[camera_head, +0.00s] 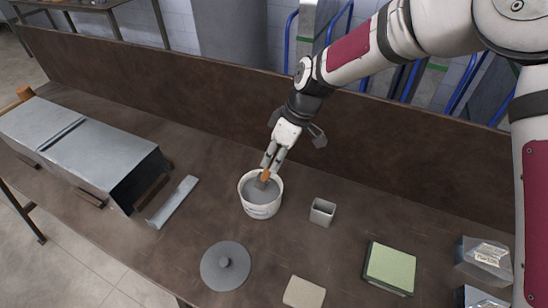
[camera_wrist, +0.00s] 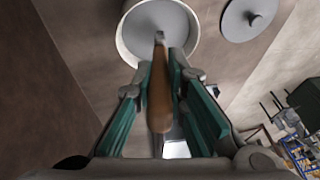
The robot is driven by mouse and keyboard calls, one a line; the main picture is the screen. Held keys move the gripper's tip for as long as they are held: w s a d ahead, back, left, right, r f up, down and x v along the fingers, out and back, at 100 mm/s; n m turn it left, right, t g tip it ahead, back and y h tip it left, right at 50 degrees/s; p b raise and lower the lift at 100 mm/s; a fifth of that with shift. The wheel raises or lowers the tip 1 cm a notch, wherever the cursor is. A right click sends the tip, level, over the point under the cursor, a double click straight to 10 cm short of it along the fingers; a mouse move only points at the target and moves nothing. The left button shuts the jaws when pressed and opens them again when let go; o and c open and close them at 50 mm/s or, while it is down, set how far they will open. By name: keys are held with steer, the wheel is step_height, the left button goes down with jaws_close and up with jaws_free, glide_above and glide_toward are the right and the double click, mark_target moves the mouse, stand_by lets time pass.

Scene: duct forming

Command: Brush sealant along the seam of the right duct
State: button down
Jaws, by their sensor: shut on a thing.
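My gripper (camera_head: 273,163) is shut on the brown handle of a brush (camera_head: 265,177), above the white tub of grey sealant (camera_head: 260,207). The brush's lower end is at the tub's opening; I cannot tell how deep its bristles sit in the sealant. In the wrist view the brush handle (camera_wrist: 160,95) lies between the green-sided fingers, pointing at the tub (camera_wrist: 124,42). A grey rectangular metal duct (camera_head: 82,150) with a seam across its top lies at the left of the bench.
A grey round lid (camera_head: 225,266) lies in front of the tub. A loose metal strip (camera_head: 174,202) lies by the duct. A brown board (camera_head: 180,84) runs along the back.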

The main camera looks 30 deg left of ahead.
steer(key=shift+f+b, duration=0.4)
steer(key=shift+f, duration=0.2)
stand_by(2.3)
steer(key=shift+r, duration=0.1)
steer(key=shift+r+p, duration=0.45)
steer(key=shift+r, duration=3.05)
